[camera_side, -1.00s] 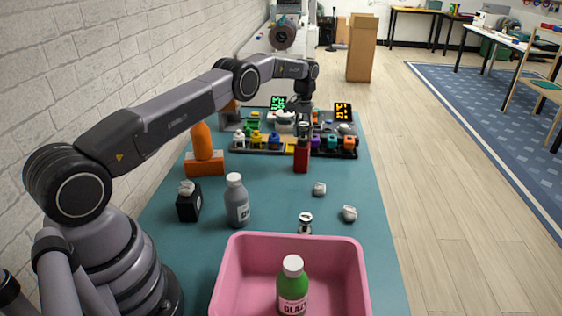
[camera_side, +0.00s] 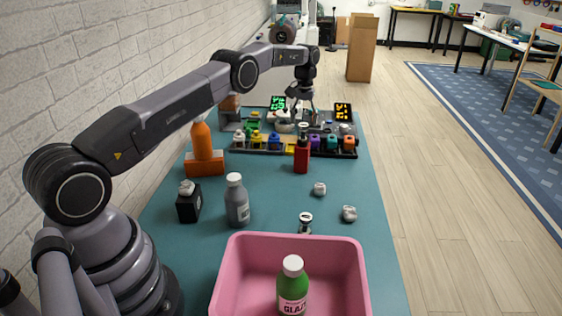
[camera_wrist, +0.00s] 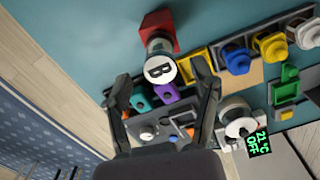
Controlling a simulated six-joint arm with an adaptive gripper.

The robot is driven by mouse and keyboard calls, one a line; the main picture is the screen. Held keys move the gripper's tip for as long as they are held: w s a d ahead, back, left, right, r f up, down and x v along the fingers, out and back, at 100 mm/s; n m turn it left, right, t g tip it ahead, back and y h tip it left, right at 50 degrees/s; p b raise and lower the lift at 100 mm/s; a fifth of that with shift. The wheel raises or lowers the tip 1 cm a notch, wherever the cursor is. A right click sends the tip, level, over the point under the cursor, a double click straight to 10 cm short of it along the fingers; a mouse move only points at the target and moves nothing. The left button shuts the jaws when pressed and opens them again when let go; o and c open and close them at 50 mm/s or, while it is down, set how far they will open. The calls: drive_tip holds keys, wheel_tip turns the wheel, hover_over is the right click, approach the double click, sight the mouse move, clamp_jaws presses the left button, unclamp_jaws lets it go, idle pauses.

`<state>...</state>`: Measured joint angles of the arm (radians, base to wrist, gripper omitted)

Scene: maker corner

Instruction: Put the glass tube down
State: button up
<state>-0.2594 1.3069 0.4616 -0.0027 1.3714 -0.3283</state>
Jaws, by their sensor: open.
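The glass tube, a clear tube with a white lid marked B (camera_wrist: 161,70), stands upright in a red block (camera_wrist: 158,27) in the wrist view. In the side view the red block (camera_side: 301,157) is on the near side of the long rack, with the tube's lid (camera_side: 303,128) on top. My gripper (camera_side: 301,104) is above and behind the tube and looks clear of it. In the wrist view my gripper (camera_wrist: 163,80) is open, its fingers apart with nothing held between them.
A rack (camera_side: 270,151) of coloured holders lies behind the red block, with a green display (camera_side: 278,102) and an orange display (camera_side: 343,110) beyond. A grey bottle (camera_side: 236,201), another lidded tube (camera_side: 305,222) and a pink bin (camera_side: 245,257) are nearer.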

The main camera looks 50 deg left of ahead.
wheel_tip(320, 180, up, 9)
drive_tip(key=d, duration=0.2)
wheel_tip(320, 180, up, 10)
drive_tip(key=m+t, duration=0.1)
drive_tip(key=m, duration=0.1)
hover_over(306, 127)
drive_tip(key=s+d, duration=0.3)
drive_tip(key=s, duration=0.1)
drive_tip(key=s+d+r+m+t, duration=0.1)
drive_tip(key=s+d+r, duration=0.2)
drive_tip(key=s+r, duration=0.25)
drive_tip(key=s+d+r+t, duration=0.1)
drive_tip(key=s+d+r, duration=0.2)
drive_tip(key=s+r, duration=0.25)
drive_tip(key=s+d+r+m+t, duration=0.1)
drive_tip(key=s+d, duration=0.1)
drive_tip(key=s, duration=0.6)
drive_tip(key=s+d+r+m, duration=0.1)
drive_tip(key=s+d, duration=0.1)
drive_tip(key=s, duration=0.5)
drive_tip(key=s+d+f+m, duration=0.1)
drive_tip(key=s+f, duration=0.2)
drive_tip(key=s, duration=0.5)
drive_tip(key=s+f+t, duration=0.1)
drive_tip(key=s+f, duration=0.3)
drive_tip(key=s, duration=0.4)
drive_tip(key=shift+d+f+m+t, duration=0.2)
drive_tip(key=shift+d+m+t, duration=0.1)
drive_tip(key=shift+d+m, duration=0.1)
